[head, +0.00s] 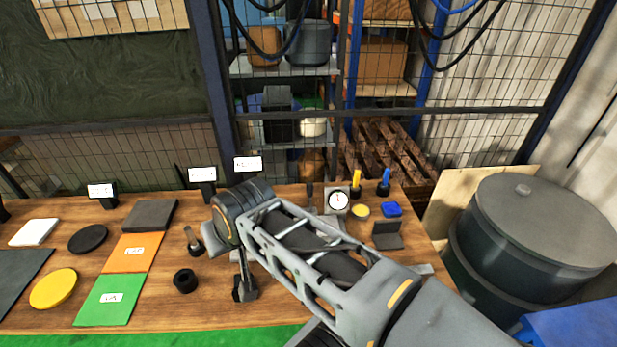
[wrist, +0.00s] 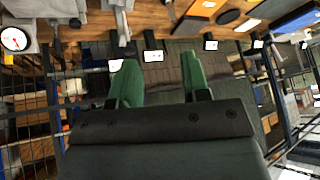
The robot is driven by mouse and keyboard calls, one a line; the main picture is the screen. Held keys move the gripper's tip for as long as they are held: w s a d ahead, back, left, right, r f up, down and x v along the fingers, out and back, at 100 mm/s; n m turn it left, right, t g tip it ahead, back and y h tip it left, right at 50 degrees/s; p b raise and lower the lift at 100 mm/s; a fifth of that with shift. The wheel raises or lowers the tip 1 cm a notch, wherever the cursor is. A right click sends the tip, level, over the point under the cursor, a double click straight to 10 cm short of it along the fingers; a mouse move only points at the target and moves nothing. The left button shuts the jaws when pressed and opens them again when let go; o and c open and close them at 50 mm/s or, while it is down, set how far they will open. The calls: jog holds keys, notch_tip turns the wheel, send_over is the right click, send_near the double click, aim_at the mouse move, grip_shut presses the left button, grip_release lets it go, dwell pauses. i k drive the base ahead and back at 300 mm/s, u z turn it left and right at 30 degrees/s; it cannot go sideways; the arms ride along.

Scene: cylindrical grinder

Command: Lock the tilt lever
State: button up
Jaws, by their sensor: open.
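My gripper (wrist: 160,82) is open in the wrist view, with two green fingers spread apart and nothing between them. In the head view its fingers are hidden behind my wrist. No part is clearly recognisable as the tilt lever. A small metal post with a dark base (head: 244,288) stands on the bench just below my wrist in the head view, partly covered by my arm. A metal post (wrist: 122,22) shows beyond the fingers at the top of the wrist view, apart from them. I cannot tell whether either belongs to the lever.
The wooden bench (head: 165,285) carries a black ring (head: 185,281), a short upright pin (head: 193,240), a dial gauge (head: 338,201) and coloured mats. Small white signs (head: 203,174) line its back edge, before a mesh fence (head: 490,140). A dark drum (head: 530,240) stands at right.

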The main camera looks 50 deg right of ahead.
aim_at(310, 185)
jog(key=u, duration=1.95)
jog(key=k, duration=0.75)
jog(key=z, duration=1.35)
